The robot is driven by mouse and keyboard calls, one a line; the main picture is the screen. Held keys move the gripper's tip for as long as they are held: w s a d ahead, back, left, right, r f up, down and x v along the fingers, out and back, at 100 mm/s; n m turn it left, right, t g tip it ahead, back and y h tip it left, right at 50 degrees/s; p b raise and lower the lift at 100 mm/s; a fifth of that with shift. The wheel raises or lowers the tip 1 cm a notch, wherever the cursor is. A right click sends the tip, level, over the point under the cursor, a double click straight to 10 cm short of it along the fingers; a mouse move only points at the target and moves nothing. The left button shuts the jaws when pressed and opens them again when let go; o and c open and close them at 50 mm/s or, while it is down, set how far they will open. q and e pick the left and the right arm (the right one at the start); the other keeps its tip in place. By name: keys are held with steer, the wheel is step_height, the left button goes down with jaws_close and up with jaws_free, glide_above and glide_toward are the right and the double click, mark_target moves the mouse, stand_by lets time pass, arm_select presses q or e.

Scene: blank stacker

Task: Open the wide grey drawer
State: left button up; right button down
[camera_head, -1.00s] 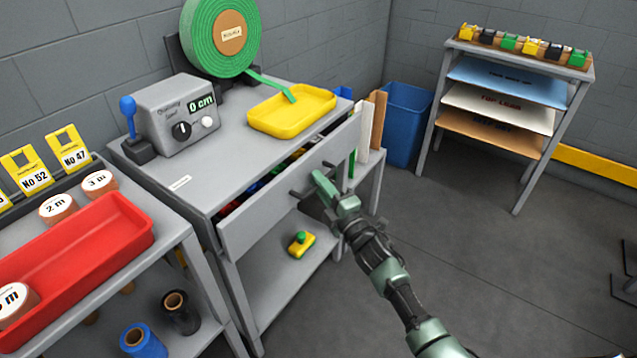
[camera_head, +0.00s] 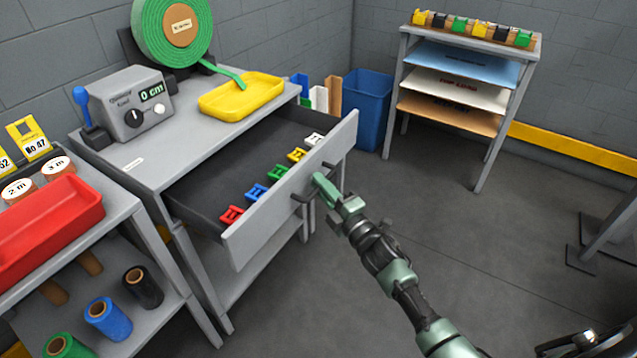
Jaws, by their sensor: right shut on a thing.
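The wide grey drawer (camera_head: 262,226) under the grey workbench top is pulled well out, its dark inside showing. A row of small coloured pieces lies in it behind the front panel: red (camera_head: 231,215), blue (camera_head: 256,193), green (camera_head: 277,172), yellow (camera_head: 297,155) and white (camera_head: 314,139). My right gripper (camera_head: 318,190) is at the outer face of the front panel, shut on the dark drawer handle (camera_head: 300,196). The fingers hide part of the handle. My left gripper is not in view.
A yellow tray (camera_head: 240,107), a grey measuring box (camera_head: 133,117) and a green roll (camera_head: 160,48) stand on the bench. A red tray (camera_head: 60,240) is at the left. A blue bin (camera_head: 367,110) and a shelf rack (camera_head: 480,50) stand behind. The floor at right is mostly clear.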

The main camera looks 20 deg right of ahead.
stand_by(0.3)
steer(key=c, duration=1.5)
jaws_free()
steer(key=shift+f, duration=0.1)
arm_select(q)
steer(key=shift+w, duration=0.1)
arm_select(e)
steer(key=shift+o, duration=0.2)
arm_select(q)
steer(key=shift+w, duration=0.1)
arm_select(e)
steer(key=shift+s, duration=0.1)
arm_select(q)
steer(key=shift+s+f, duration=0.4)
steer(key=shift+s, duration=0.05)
arm_select(e)
steer(key=v, duration=0.7)
steer(key=shift+s, duration=0.35)
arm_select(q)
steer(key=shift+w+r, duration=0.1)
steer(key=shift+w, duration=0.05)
arm_select(e)
steer(key=shift+d, duration=0.1)
